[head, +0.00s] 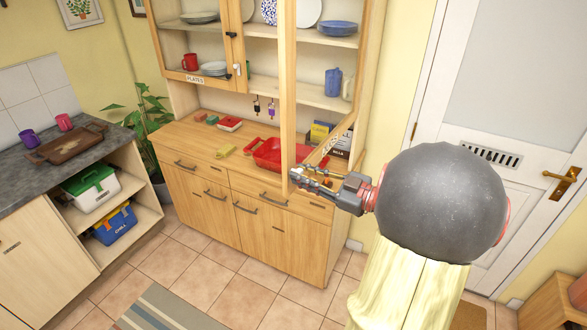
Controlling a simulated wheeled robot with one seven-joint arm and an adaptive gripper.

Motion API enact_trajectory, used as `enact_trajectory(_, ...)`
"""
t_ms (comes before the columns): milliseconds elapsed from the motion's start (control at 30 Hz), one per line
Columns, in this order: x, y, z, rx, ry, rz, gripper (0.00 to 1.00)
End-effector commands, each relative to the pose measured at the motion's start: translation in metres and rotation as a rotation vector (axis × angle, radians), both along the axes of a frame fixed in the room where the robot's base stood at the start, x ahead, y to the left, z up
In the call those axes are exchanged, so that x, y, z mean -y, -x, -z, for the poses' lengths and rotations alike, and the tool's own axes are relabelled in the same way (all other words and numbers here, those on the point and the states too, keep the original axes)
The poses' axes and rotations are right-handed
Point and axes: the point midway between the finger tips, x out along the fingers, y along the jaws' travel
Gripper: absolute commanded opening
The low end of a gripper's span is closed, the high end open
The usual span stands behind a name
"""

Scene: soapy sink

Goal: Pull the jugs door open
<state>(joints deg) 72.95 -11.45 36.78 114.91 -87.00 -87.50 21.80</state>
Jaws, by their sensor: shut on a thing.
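The jugs door (288,90) is the right door of the upper cupboard. It stands swung out from the cupboard front, its free upright towards me and its slanting bottom rail running back to the right side. A small label on that rail is too small to read surely. My gripper (298,178) is shut at the lower end of the free upright. Its fingers cover the spot they grip, so I cannot tell handle from frame edge. Behind the door, a blue jug (332,83) and a pale jug (348,84) stand on a shelf.
The plates door (209,82) at left looks shut. The counter below holds a red tray (268,154), sponges and small boxes. A plant (147,125) and low shelves stand left, a white door (490,150) right. The tiled floor in front has free room.

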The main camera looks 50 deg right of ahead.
Motion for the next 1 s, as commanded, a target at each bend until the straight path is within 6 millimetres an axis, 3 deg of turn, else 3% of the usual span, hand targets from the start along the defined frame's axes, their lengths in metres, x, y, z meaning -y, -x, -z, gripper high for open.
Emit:
enact_trajectory(500, 0.002, 0.0058, -0.0003, 0.001, 0.002, -0.014, 0.0)
enact_trajectory(533, 0.002, 0.0058, -0.0003, 0.001, 0.002, -0.014, 0.2)
enact_trajectory(867, 0.0021, 0.0057, -0.0002, 0.0, 0.001, -0.013, 0.38)
enact_trajectory(1000, 0.0022, 0.0057, -0.0001, 0.0, 0.001, -0.013, 0.38)
